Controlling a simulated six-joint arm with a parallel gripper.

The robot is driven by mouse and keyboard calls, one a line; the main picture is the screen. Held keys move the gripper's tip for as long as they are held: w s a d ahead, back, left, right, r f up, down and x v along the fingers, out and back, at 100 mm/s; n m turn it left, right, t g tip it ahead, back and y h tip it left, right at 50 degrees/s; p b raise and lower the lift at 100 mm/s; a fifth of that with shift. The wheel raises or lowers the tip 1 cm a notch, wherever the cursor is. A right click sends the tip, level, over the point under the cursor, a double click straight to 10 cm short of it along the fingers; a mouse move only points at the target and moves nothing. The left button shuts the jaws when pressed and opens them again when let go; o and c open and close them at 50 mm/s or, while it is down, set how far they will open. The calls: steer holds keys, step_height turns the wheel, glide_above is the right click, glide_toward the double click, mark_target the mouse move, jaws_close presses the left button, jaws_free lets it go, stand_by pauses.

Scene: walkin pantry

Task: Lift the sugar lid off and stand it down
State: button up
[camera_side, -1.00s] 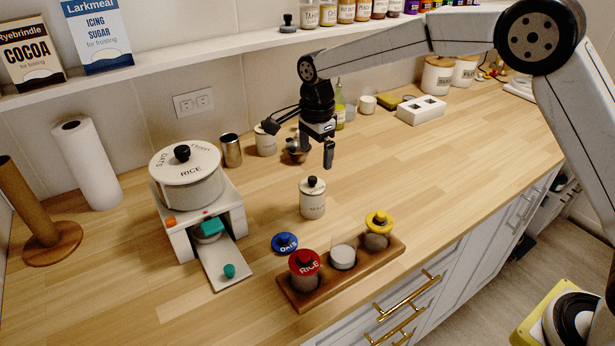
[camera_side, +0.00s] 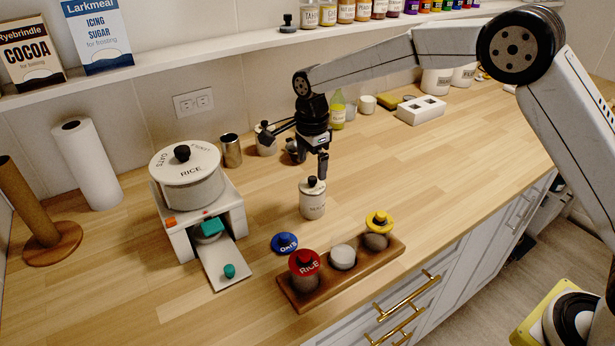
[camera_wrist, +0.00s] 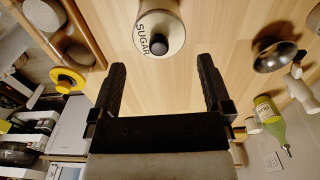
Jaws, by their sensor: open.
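The sugar jar (camera_side: 312,204) is a cream canister standing upright on the wooden counter, and it also shows in the wrist view (camera_wrist: 172,22), where its label reads SUGAR. Its lid (camera_side: 311,187) is cream with a black knob (camera_wrist: 159,44) and sits on the jar. My gripper (camera_side: 322,165) is just above the lid, pointing down. In the wrist view my gripper (camera_wrist: 163,72) is open and empty, with the knob beyond the fingertips, roughly midway between them. Contact with the lid cannot be made out in the side view.
A wooden rack (camera_side: 305,302) with small jars and red and yellow lids stands in front, and a blue lid (camera_side: 285,243) lies beside it. A rice dispenser (camera_side: 190,190) stands at left. A metal bowl (camera_wrist: 275,57) is near. The counter right of the jar is clear.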

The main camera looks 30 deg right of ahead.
mark_target(313, 178)
steer(key=shift+d+f, duration=0.1)
steer(key=shift+f, duration=2.35)
steer(key=c, duration=0.9)
steer(key=shift+r, duration=0.15)
